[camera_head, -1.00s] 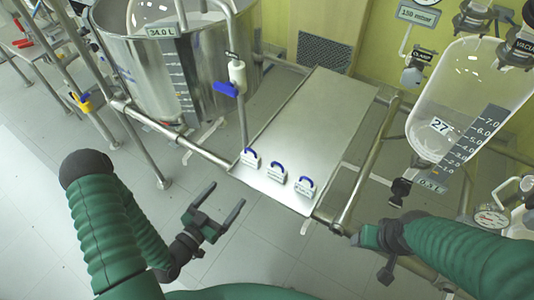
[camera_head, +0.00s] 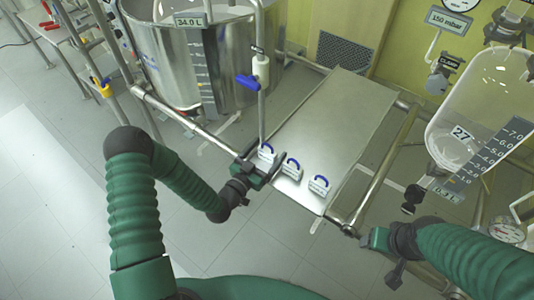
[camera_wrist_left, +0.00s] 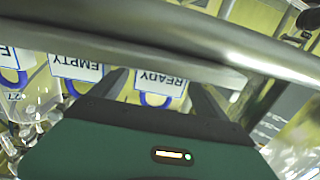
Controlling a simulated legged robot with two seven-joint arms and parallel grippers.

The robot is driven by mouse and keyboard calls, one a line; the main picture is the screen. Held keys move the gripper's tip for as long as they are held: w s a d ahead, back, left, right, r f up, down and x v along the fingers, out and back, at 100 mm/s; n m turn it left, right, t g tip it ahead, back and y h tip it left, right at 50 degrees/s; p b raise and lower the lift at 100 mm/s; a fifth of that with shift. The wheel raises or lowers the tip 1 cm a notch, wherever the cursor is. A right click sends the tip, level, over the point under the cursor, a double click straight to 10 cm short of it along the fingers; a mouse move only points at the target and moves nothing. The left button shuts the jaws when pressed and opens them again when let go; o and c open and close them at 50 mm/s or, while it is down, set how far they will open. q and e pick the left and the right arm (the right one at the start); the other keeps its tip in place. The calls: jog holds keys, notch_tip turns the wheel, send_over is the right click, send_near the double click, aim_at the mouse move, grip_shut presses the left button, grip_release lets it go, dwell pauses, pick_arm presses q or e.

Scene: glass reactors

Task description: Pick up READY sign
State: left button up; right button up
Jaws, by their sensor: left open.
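The READY sign (camera_head: 267,153) is a small white sign with a blue loop handle. It stands leftmost of three at the near left edge of the metal shelf. In the left wrist view the READY sign (camera_wrist_left: 160,80) appears upside down between my finger tips. My left gripper (camera_head: 262,171) is open at the shelf edge, right by this sign, with its fingers on either side of it in the wrist view. Whether they touch it I cannot tell. My right gripper (camera_head: 376,241) is near the shelf's right front corner; its jaws are unclear.
The EMPTY sign (camera_head: 291,168) stands just right of the READY sign, with a third sign (camera_head: 319,186) beyond it. The metal shelf (camera_head: 340,115) is bare behind them. A steel rail (camera_head: 185,125) runs along the left.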

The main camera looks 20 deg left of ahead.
pick_arm(q)
jog(key=shift+w, duration=0.25)
jog(key=shift+d, duration=0.2)
jog(key=c, duration=0.5)
jog(key=shift+s+a, duration=0.1)
jog(key=c, duration=1)
jog(key=shift+o, duration=0.2)
